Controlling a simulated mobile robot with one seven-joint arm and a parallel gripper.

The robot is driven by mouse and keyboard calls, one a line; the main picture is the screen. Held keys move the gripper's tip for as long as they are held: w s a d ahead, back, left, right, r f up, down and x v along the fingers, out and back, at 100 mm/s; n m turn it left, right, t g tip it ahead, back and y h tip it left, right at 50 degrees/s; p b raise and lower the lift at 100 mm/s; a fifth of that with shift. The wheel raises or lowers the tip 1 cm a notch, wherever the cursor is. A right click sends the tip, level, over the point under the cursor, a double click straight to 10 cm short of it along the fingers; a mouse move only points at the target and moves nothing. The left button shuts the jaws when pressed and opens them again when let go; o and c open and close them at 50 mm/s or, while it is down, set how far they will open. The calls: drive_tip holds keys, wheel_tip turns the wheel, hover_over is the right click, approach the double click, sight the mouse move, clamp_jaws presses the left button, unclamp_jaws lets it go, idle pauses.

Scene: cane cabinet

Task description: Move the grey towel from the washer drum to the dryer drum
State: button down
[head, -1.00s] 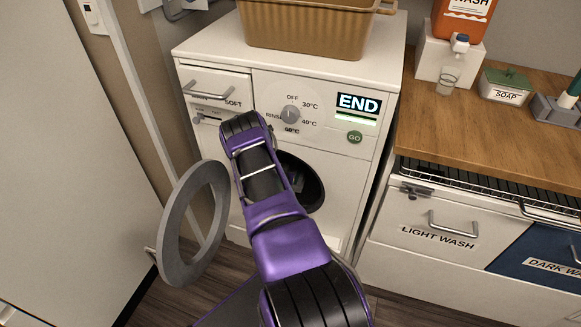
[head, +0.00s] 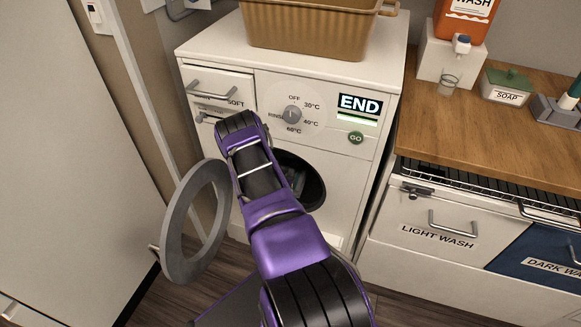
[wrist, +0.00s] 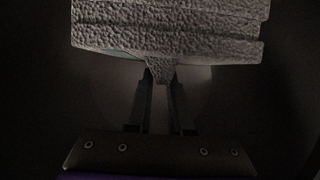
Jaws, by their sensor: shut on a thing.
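The grey towel (wrist: 170,35) fills the top of the wrist view, a thick folded bundle with a rough weave. My gripper (wrist: 160,82) is shut on a small corner of it that hangs down between the fingertips. The dark drum surrounds them. In the head view the washer (head: 335,190) stands with its round door (head: 172,243) swung open to the left. My purple arm reaches to the drum opening (head: 308,185) and covers part of it. My gripper and the towel are hidden in the head view. No dryer can be made out.
A tan basket (head: 310,28) sits on the washer. A wooden counter (head: 465,135) to the right holds an orange wash bottle (head: 462,20), a soap box (head: 506,87) and a small cup (head: 448,84). Drawers labelled light wash (head: 430,225) and dark wash (head: 545,255) are below.

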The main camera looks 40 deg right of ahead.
drive_tip(key=s+a+p, duration=0.2)
drive_tip(key=s+a, duration=0.3)
drive_tip(key=a, duration=0.5)
drive_tip(key=s+a+p, duration=0.2)
drive_tip(key=s+a, duration=0.3)
drive_tip(key=a, duration=0.5)
drive_tip(key=shift+s, duration=0.3)
idle(1.6)
drive_tip(key=shift+a+f, duration=0.1)
